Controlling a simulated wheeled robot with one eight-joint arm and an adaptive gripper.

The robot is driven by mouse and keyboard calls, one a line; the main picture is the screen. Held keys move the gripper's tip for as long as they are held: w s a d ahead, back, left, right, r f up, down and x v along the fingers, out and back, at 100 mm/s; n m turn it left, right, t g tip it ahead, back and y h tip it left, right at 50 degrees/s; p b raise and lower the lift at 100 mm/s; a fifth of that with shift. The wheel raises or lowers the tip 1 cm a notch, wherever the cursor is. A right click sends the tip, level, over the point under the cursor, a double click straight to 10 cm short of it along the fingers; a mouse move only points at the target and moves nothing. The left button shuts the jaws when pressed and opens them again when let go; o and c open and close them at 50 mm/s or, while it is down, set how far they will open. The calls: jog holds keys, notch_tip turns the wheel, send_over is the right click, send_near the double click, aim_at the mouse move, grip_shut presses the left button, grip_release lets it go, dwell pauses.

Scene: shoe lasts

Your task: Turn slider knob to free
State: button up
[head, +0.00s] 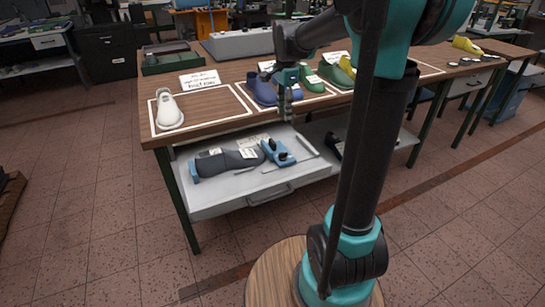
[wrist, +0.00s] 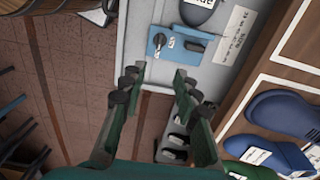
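The blue fixture (head: 274,154) with black knobs lies in the open grey drawer below the tabletop. The blue fixture is also at the top middle of the wrist view (wrist: 172,57). There it carries a black knob (wrist: 159,39) at its left, small white labels, and a dark oblong piece (wrist: 196,45) at its right. I cannot read the labels or tell the knob's setting. My gripper (wrist: 158,84) is open and empty, its green fingers apart, with the fixture beyond the fingertips. In the head view my gripper (head: 289,96) hangs near the table's front edge, partly hidden.
The open drawer (head: 240,202) also holds a dark grey last (head: 228,163) with a blue end. Blue shoes (head: 262,90) and green shoes (head: 311,80) stand on the tabletop. A white last (head: 168,110) stands at the left. The floor before the drawer is clear.

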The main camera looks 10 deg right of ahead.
aim_at(283, 155)
notch_tip(283, 155, down, 17)
jog(key=shift+f, duration=0.15)
dwell(0.5)
jog(key=shift+c, duration=0.5)
grip_shut()
